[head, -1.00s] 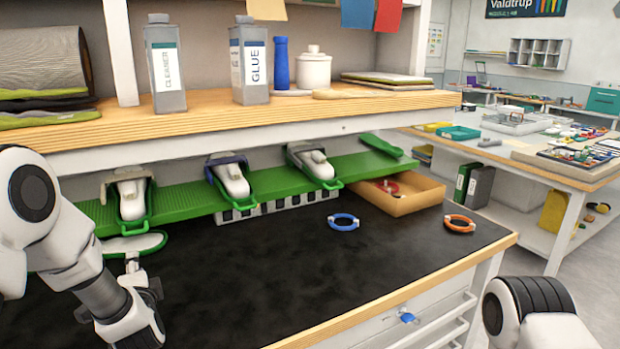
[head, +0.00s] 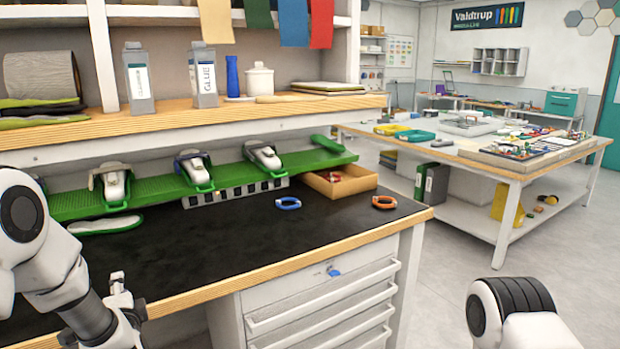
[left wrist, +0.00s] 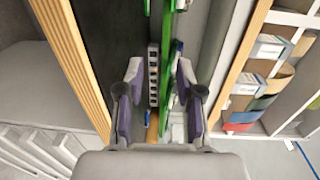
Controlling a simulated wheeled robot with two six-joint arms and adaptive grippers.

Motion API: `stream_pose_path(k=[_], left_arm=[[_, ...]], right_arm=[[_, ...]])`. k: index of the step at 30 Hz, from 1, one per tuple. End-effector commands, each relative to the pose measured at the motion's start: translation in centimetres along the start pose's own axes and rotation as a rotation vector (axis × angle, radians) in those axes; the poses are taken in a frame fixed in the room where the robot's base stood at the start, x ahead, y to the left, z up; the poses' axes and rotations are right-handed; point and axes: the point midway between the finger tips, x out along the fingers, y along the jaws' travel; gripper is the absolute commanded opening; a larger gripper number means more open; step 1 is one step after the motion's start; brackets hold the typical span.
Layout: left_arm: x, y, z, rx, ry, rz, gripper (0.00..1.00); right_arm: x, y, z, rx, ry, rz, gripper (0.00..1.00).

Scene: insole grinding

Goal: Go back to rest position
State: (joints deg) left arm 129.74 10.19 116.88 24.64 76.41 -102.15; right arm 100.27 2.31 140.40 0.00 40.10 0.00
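My left gripper (head: 124,292) hangs at the lower left in the head view, by the front edge of the black-topped workbench (head: 230,240). In the left wrist view its two fingers (left wrist: 158,82) stand apart, with nothing between them. Only a white and black link of my right arm shows at the lower right of the head view; the right gripper is out of view. Several white lasts in green frames (head: 115,188) sit along the green shelf (head: 150,187). A white-topped green sole (head: 105,225) lies on the bench below the shelf.
A blue ring (head: 288,203), an orange ring (head: 384,202) and an open cardboard box (head: 350,186) are on the bench. Drawers (head: 325,305) face me below it. A second table (head: 470,152) holds several items at the right. The floor (head: 440,270) between is clear.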

Motion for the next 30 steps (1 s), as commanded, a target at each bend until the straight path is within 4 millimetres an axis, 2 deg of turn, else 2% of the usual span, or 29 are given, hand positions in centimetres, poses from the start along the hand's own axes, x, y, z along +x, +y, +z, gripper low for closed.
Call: stream_pose_path(k=[5,11,14,17,20,21,23,24,27,30], left_arm=[[-0.8,4.5,-0.1,0.050,0.010,0.067,0.36],[-3.3,11.0,-0.2,0.131,0.054,0.187,0.36],[-5.4,15.2,-0.2,0.151,0.089,0.284,0.36],[-8.6,20.2,0.0,0.133,0.124,0.419,0.36],[-13.8,26.3,0.8,0.049,0.138,0.627,0.36],[-16.5,28.8,1.3,-0.005,0.127,0.729,0.36],[-20.9,31.9,2.3,-0.105,0.082,0.891,0.36],[-24.1,33.6,3.0,-0.182,0.028,1.001,0.36],[-31.8,36.1,5.0,-0.414,-0.208,1.255,0.36],[-36.0,36.1,6.1,-0.629,-0.477,1.367,0.36]], right_arm=[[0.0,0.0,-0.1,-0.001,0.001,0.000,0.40],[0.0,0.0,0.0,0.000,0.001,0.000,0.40],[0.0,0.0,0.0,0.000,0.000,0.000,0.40],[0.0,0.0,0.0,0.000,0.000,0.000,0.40],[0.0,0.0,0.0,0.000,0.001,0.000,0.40],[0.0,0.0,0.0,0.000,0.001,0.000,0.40],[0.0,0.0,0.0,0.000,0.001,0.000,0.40],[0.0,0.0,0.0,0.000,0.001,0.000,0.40],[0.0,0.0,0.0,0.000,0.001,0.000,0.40],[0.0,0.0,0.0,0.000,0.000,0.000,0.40]])
